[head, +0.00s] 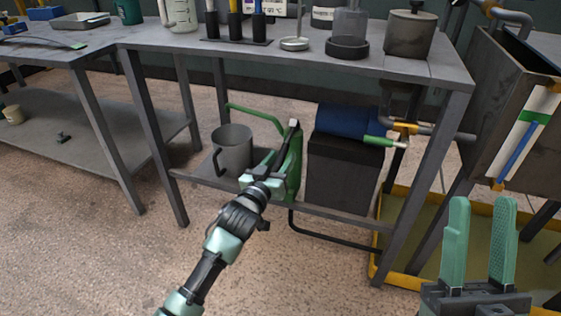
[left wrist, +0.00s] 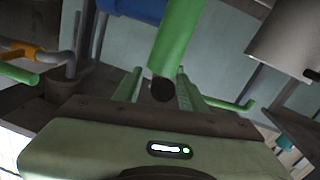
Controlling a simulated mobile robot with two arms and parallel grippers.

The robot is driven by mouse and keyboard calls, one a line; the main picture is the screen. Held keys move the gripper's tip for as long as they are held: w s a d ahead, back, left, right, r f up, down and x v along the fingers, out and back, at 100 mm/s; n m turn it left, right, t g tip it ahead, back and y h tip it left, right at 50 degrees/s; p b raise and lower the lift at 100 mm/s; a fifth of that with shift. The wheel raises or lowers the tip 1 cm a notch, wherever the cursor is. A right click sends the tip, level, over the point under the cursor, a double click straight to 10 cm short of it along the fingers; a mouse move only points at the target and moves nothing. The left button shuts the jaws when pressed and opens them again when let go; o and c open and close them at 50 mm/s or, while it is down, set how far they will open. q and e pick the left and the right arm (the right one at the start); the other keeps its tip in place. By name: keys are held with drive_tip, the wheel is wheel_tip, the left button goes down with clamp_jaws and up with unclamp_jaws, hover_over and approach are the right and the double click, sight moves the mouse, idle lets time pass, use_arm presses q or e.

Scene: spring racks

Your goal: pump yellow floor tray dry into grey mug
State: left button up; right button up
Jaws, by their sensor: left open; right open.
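The yellow floor tray (head: 376,243) lies under the bench at right, with murky greenish liquid inside. The grey mug (head: 236,150) stands upright on the lower shelf, left of a green upright part (head: 294,160); it also shows in the left wrist view (left wrist: 285,45). A dark box with a blue cylinder (head: 350,122) sits right of that part. My left gripper (head: 270,168) is open beside the green part and mug. In the left wrist view a green bar with a black end (left wrist: 177,38) appears between its fingers; contact is unclear. My right gripper (head: 482,235) is open and empty above the tray.
A green-handled valve on an orange-grey pipe (head: 405,128) sticks out right of the blue cylinder. Bench legs (head: 424,180) and a dark tank (head: 510,100) crowd the right. The benchtop (head: 285,60) holds jars and tools.

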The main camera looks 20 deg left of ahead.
use_arm(q)
clamp_jaws()
idle(1.5)
